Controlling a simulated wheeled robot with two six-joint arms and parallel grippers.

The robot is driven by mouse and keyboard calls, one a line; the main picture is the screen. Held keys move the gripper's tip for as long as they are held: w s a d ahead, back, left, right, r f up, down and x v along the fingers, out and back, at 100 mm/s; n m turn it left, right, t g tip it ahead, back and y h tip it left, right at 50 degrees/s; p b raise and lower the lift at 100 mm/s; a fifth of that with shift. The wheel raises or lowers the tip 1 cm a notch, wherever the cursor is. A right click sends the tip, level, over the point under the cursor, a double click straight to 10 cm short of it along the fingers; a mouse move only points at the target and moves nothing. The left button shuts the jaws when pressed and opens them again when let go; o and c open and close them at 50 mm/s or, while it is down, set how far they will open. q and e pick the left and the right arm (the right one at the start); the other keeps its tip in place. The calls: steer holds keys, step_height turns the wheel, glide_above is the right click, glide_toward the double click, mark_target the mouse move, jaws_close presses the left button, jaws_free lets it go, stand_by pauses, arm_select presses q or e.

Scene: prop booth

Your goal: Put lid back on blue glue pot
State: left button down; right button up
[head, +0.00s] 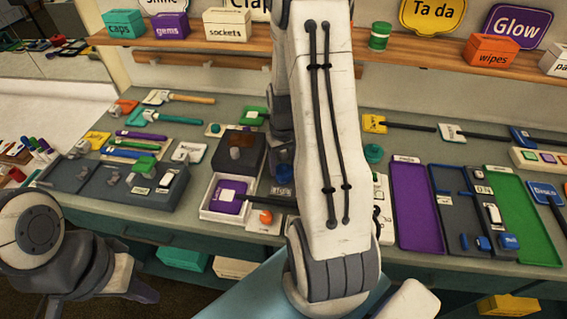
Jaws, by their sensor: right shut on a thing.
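A small round blue thing (283,173), which looks like the blue glue pot or its lid, is at mid-table, just left of my big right arm link. My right gripper (281,157) is right above it, pointing down, partly hidden by my own arm. It is shut on the blue lid, though lid and pot are hard to tell apart at this size. My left gripper (143,291) hangs low at the left, in front of the table edge and away from the pot. Its fingers are too dark to read.
A white box with a purple thing (228,196) and an orange round thing (265,216) are near the front edge. A dark box (238,152) stands left of the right gripper. Purple (411,205) and green (530,222) trays lie at right. Labelled boxes line the shelf.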

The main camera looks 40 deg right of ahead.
stand_by(0.6)
steer(key=o, duration=1.3)
steer(key=shift+o, duration=0.2)
steer(key=shift+r+p, duration=3.3)
steer(key=shift+r, duration=0.25)
jaws_close()
